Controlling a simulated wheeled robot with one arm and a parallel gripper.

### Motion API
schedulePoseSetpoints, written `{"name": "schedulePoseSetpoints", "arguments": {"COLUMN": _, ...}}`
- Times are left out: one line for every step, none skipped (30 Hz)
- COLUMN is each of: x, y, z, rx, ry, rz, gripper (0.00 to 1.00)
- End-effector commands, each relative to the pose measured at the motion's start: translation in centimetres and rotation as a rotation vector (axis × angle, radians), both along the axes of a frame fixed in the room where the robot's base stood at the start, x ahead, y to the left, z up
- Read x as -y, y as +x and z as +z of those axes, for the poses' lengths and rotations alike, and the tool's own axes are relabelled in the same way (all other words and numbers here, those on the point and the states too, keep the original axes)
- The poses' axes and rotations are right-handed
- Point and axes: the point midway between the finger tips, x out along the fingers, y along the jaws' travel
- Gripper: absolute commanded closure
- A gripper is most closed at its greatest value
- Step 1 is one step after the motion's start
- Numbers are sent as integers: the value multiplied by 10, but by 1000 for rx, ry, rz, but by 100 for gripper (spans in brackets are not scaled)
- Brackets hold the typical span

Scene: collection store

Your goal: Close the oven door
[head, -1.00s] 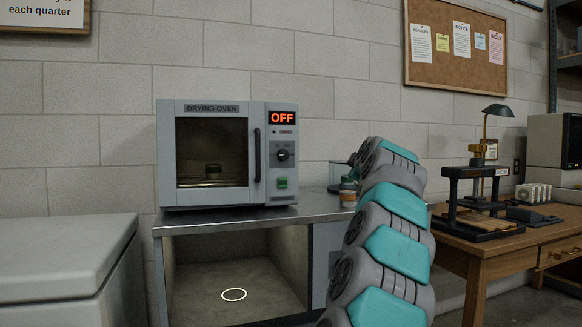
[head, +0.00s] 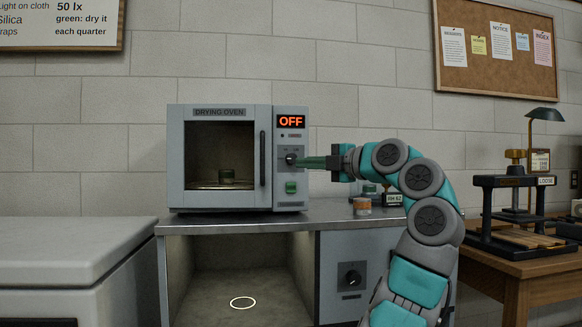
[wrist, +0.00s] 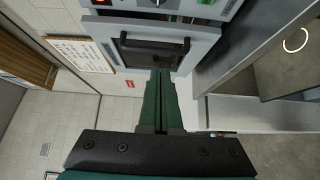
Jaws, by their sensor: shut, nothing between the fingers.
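The grey drying oven (head: 219,111) stands on the metal counter. The dark vertical handle (head: 262,158) is on the door's right edge; the door (wrist: 202,52) and handle (wrist: 155,44) also show in the wrist view. Through the window a small greenish jar (head: 226,176) shows inside. My gripper (head: 300,162) is shut and empty, its green fingers pointing left in front of the control panel, at the height of the knob (head: 291,159). Contact cannot be told.
The display (head: 291,122) reads OFF, above a green button (head: 291,187). Small jars (head: 362,206) stand on the counter (head: 330,212) right of the oven. An open bay with a light ring (head: 243,302) is below. A wooden desk (head: 520,268) with a press stands right, a grey chest (head: 60,255) left.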

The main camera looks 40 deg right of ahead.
Motion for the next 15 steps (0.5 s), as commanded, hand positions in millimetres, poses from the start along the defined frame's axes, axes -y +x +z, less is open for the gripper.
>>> {"name": "schedulePoseSetpoints", "arguments": {"x": -2, "y": 3, "z": -1, "rx": -2, "ry": -5, "rz": 4, "gripper": 100}}
{"name": "schedulePoseSetpoints", "arguments": {"x": -3, "y": 5, "z": -1, "rx": -2, "ry": -6, "rz": 5, "gripper": 100}}
{"name": "schedulePoseSetpoints", "arguments": {"x": -3, "y": 9, "z": 0, "rx": -2, "ry": -6, "rz": 5, "gripper": 100}}
{"name": "schedulePoseSetpoints", "arguments": {"x": -3, "y": 12, "z": 0, "rx": -1, "ry": -5, "rz": 5, "gripper": 100}}
{"name": "schedulePoseSetpoints", "arguments": {"x": -3, "y": 16, "z": 0, "rx": 0, "ry": -4, "rz": 5, "gripper": 100}}
{"name": "schedulePoseSetpoints", "arguments": {"x": -4, "y": 22, "z": 0, "rx": -1, "ry": -3, "rz": 4, "gripper": 100}}
{"name": "schedulePoseSetpoints", "arguments": {"x": -4, "y": 28, "z": 0, "rx": -1, "ry": -2, "rz": 3, "gripper": 100}}
{"name": "schedulePoseSetpoints", "arguments": {"x": -5, "y": 33, "z": 0, "rx": -1, "ry": -2, "rz": 4, "gripper": 100}}
{"name": "schedulePoseSetpoints", "arguments": {"x": -7, "y": 41, "z": 0, "rx": -2, "ry": -2, "rz": 5, "gripper": 100}}
{"name": "schedulePoseSetpoints", "arguments": {"x": -8, "y": 47, "z": 0, "rx": -3, "ry": -2, "rz": 5, "gripper": 100}}
{"name": "schedulePoseSetpoints", "arguments": {"x": -8, "y": 53, "z": 0, "rx": -2, "ry": -2, "rz": 5, "gripper": 100}}
{"name": "schedulePoseSetpoints", "arguments": {"x": -9, "y": 60, "z": 1, "rx": -2, "ry": -1, "rz": 4, "gripper": 100}}
{"name": "schedulePoseSetpoints", "arguments": {"x": -10, "y": 66, "z": 1, "rx": -1, "ry": -1, "rz": 4, "gripper": 100}}
{"name": "schedulePoseSetpoints", "arguments": {"x": -11, "y": 72, "z": 1, "rx": 0, "ry": -1, "rz": 4, "gripper": 100}}
{"name": "schedulePoseSetpoints", "arguments": {"x": -11, "y": 80, "z": 1, "rx": 0, "ry": 0, "rz": 4, "gripper": 100}}
